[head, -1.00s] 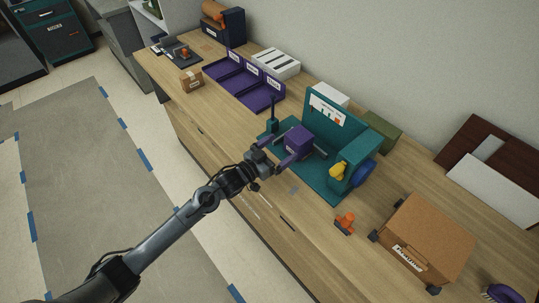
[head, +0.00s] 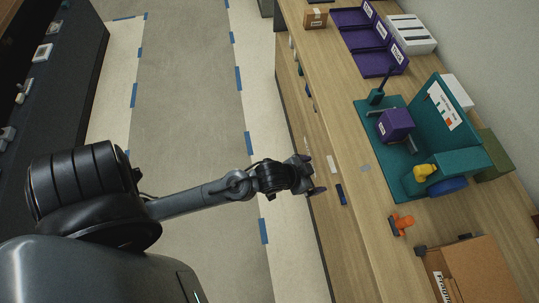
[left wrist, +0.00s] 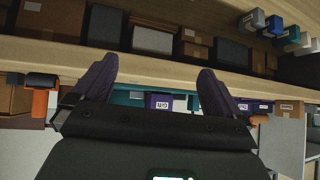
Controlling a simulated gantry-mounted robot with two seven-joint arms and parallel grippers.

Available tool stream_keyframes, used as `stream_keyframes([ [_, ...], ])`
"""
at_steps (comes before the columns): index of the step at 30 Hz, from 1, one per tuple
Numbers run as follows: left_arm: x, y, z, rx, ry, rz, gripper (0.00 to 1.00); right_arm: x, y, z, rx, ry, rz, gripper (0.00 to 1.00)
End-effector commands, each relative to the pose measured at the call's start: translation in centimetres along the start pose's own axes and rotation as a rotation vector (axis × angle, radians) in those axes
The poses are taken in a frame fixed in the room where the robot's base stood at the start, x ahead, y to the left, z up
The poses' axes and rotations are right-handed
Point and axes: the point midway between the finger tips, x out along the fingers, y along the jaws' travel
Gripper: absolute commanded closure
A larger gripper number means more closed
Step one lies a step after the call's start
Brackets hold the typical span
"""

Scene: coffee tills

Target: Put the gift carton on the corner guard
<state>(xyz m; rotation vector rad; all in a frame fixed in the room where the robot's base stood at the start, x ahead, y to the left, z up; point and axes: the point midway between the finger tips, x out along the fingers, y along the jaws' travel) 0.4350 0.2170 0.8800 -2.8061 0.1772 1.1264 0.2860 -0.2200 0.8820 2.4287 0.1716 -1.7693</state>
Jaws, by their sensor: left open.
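The gift carton is a purple box (head: 395,123) with a pale label, sitting on the teal stand (head: 368,145) beside its upright back wall. Short grey bars (head: 411,144) show at its sides; I cannot tell whether these or the stand are the corner guard. In the left wrist view a purple labelled box (left wrist: 180,103) shows beyond my fingers. My left gripper (head: 314,175) is open and empty, left of the stand and apart from the carton. Its two dark purple fingers are spread in the left wrist view (left wrist: 158,66). My right gripper is not in view.
A yellow object (head: 425,172) and a blue roll (head: 447,187) are at the stand's near end. An orange tool (head: 401,224) and large brown box (head: 478,270) stand closer. Purple trays (head: 377,62) lie behind. The table's left strip is mostly clear.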

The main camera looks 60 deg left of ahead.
Motion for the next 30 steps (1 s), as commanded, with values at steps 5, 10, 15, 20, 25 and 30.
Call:
stream_keyframes([
  [5, -5.9, 1.4, 6.1, -0.005, -0.284, 0.006, 0.00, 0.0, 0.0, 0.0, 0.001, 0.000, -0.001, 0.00],
  [10, -9.6, 2.0, 9.1, -0.003, -0.442, 0.024, 0.00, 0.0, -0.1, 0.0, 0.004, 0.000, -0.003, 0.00],
  [15, -10.9, 2.1, 10.0, -0.001, -0.493, 0.032, 0.00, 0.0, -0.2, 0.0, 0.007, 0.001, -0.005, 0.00],
  [20, -10.9, 2.1, 10.0, -0.001, -0.494, 0.032, 0.00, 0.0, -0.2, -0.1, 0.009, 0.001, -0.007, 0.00],
  [25, -11.0, 2.1, 9.8, -0.001, -0.493, 0.032, 0.00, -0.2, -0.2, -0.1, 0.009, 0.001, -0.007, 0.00],
  [30, -12.2, 2.0, 8.6, -0.001, -0.493, 0.032, 0.00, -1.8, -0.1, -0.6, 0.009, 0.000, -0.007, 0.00],
])
